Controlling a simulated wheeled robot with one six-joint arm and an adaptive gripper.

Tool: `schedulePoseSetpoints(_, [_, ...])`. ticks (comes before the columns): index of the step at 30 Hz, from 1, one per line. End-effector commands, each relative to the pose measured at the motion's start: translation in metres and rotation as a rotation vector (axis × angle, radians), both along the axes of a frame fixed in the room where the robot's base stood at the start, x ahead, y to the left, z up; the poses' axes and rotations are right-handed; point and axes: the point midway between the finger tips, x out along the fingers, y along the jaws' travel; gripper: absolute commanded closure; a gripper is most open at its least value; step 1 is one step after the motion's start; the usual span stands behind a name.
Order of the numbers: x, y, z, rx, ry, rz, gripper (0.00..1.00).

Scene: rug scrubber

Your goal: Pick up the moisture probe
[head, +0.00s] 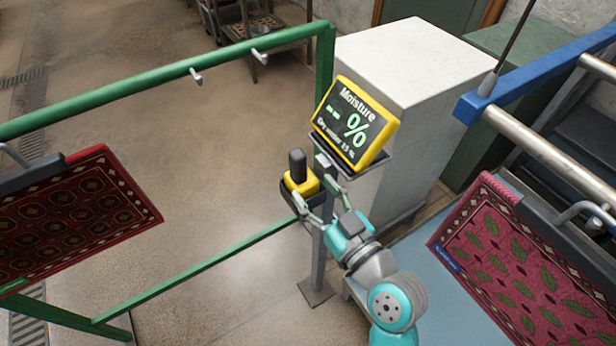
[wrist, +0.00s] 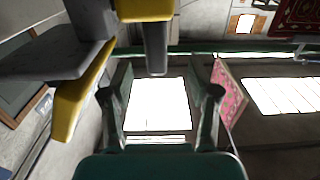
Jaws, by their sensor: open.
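The moisture probe (head: 301,181) has a yellow body and a dark upright handle. It sits in a dark holder on the grey post, below the moisture display (head: 353,125). In the wrist view, the probe's yellow body and dark handle (wrist: 156,48) show at the top, between and beyond the open fingers (wrist: 160,88). I cannot tell whether the fingers touch it. The fingers and holder partly hide its lower part.
A green rail frame (head: 150,88) with a hanging dark red rug (head: 75,215) stands at left. A white cabinet (head: 420,62) stands behind the display. A pink rug (head: 520,262) hangs at right from a blue-ended rail. Open floor lies left of the post.

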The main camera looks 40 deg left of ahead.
Motion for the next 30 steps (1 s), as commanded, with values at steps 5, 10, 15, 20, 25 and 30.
schedulePoseSetpoints(5, [0.008, 0.019, 0.0, 0.0, 0.001, 0.0, 0.4])
schedulePoseSetpoints(10, [0.013, 0.027, 0.0, 0.0, 0.001, -0.001, 0.4])
schedulePoseSetpoints(15, [0.026, 0.047, 0.002, 0.0, 0.0, -0.001, 0.4])
schedulePoseSetpoints(20, [0.033, 0.064, 0.001, -0.001, 0.001, -0.001, 0.4])
schedulePoseSetpoints(25, [0.035, 0.069, 0.001, -0.001, 0.001, -0.002, 0.4])
schedulePoseSetpoints(30, [0.035, 0.068, 0.001, -0.001, 0.001, -0.002, 0.45])
